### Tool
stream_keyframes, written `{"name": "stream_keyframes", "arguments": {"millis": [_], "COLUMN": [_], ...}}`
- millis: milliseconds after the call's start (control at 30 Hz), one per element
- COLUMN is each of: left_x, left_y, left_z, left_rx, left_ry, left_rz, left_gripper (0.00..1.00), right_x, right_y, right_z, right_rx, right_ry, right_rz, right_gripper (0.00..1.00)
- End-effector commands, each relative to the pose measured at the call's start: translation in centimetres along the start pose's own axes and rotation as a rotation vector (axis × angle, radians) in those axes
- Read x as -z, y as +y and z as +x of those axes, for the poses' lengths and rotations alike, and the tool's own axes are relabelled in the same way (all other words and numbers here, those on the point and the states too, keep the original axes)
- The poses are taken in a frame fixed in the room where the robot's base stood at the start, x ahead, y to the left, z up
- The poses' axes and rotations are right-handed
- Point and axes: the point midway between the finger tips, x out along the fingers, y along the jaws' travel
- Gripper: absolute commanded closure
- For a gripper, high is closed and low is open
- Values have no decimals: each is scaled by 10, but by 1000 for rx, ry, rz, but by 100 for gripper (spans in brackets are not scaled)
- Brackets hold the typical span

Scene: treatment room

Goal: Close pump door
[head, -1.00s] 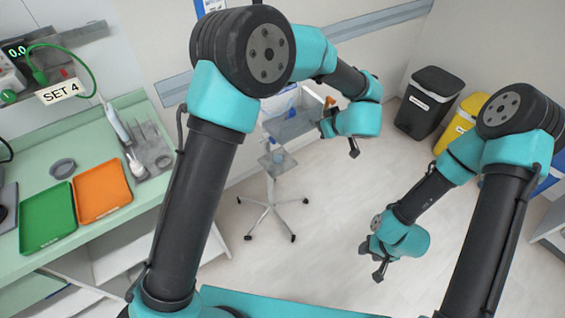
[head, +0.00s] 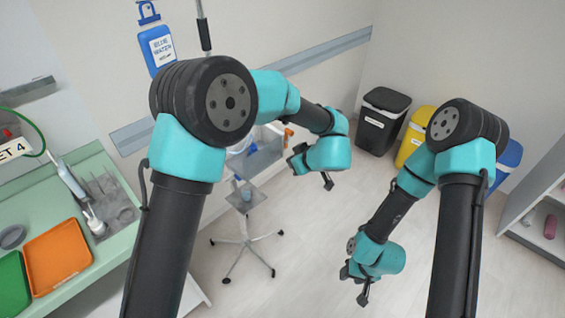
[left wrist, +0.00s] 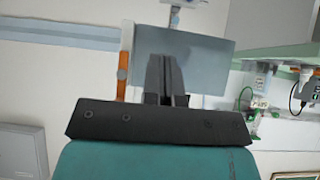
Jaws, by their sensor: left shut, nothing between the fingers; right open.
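A wheeled stand (head: 243,240) carries a grey box-like unit (head: 262,152) with an orange part (head: 288,133); this may be the pump, but my left arm partly hides it. My left gripper (head: 297,161) appears close to its right side. In the left wrist view, my shut, empty left fingers (left wrist: 166,76) stand in front of a flat grey panel (left wrist: 205,62) with an orange strip (left wrist: 124,60) at its left. I cannot tell whether the panel is the door or whether the fingers touch it. My right gripper (head: 352,274) is open and empty above the floor, pointing left.
A green counter (head: 125,235) with an orange tray (head: 58,257) and a green tray (head: 12,285) is at left. Black (head: 382,120) and yellow (head: 414,137) bins stand at back right.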

Motion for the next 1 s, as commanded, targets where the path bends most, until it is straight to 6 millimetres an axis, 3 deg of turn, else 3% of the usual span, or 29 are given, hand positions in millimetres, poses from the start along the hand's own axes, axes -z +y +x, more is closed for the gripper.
{"name": "stream_keyframes", "arguments": {"millis": [300,500,667,1000], "left_x": [-2,-2,-2,-2], "left_y": [5,7,8,8], "left_z": [-62,-92,-102,-103], "left_rx": [-3,-1,-1,0], "left_ry": [2,1,0,0], "left_rz": [0,0,0,0], "left_gripper": [100,100,100,100], "right_x": [0,0,0,0], "right_y": [0,0,0,0], "right_z": [0,0,0,0], "right_rx": [0,0,0,0], "right_ry": [0,0,0,0], "right_rz": [0,0,0,0], "right_gripper": [54,54,54,54]}}
